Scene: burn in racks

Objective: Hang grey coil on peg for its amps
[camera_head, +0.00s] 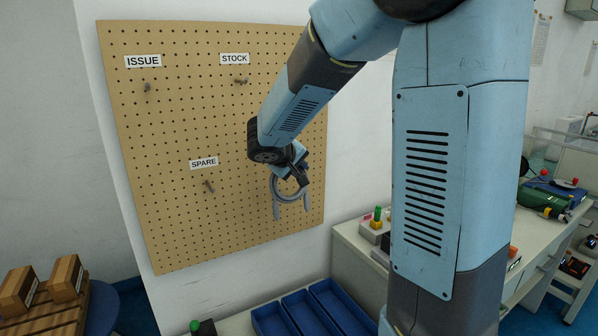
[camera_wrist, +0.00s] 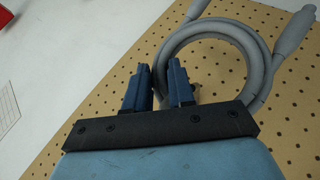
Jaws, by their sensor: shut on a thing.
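The grey coil (camera_head: 284,197) is a ring of thick cable with two ends hanging down, in front of the right part of the pegboard (camera_head: 240,220). My gripper (camera_head: 299,179) is shut on the coil near its upper right. In the wrist view the coil (camera_wrist: 262,62) loops to the right of my gripper's fingers (camera_wrist: 158,70), against the board. The exact grip point is partly hidden. Pegs show under the labels ISSUE (camera_head: 147,88), STOCK (camera_head: 240,81) and SPARE (camera_head: 208,186).
My arm hides the upper right of the board. Blue bins (camera_head: 305,312) stand below it. A bench (camera_head: 350,240) with small devices is at right. The board's left and lower parts are clear.

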